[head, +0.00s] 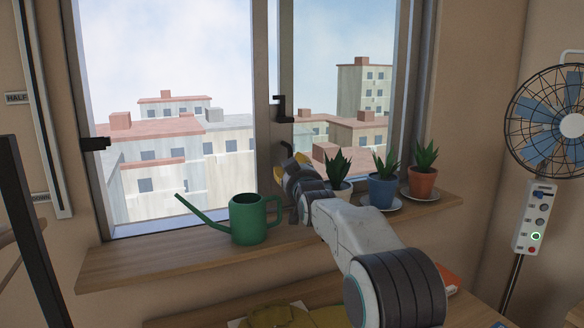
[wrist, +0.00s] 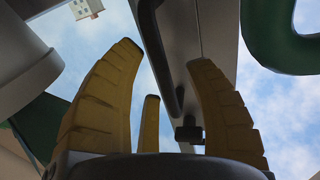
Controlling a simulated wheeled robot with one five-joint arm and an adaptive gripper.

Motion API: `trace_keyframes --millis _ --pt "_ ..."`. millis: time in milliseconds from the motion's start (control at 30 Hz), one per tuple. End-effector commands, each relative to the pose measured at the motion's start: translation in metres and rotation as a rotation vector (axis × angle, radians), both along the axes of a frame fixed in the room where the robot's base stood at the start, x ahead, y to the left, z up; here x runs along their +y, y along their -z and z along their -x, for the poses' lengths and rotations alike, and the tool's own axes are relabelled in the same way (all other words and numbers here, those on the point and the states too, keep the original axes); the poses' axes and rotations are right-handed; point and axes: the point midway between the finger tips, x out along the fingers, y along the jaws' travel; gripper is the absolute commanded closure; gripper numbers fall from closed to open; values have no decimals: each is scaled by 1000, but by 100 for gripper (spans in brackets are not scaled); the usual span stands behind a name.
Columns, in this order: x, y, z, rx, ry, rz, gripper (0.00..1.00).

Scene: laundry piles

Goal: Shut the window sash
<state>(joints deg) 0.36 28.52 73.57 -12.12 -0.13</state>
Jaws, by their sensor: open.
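The window sash (head: 284,60) stands at the right half of the window in the head view, its upright edge near the middle. A dark handle (head: 281,110) is on that edge. The left half of the window looks clear. My gripper (head: 289,170) is low by this edge, under the handle. In the wrist view my gripper (wrist: 165,95) has its yellow fingers spread wide and holds nothing. The grey upright (wrist: 203,30) and a dark curved bar (wrist: 165,70) show between and beyond the fingers. I cannot tell whether a finger touches them.
A green watering can (head: 248,220) stands on the wooden sill (head: 150,262), left of my gripper. Potted plants in a blue pot (head: 382,192) and a terracotta pot (head: 422,182) stand to its right, with a white pot (head: 342,188) close beside my arm. A fan (head: 560,125) is far right.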

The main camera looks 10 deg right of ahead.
Motion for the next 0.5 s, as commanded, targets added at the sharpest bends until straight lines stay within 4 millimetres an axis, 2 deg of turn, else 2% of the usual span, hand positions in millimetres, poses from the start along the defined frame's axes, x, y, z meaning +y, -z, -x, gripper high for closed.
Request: trace_keyframes --millis 200,500 --pt "0 0 -7 0 0 0 53" --pt "0 1 -8 1 0 0 53"
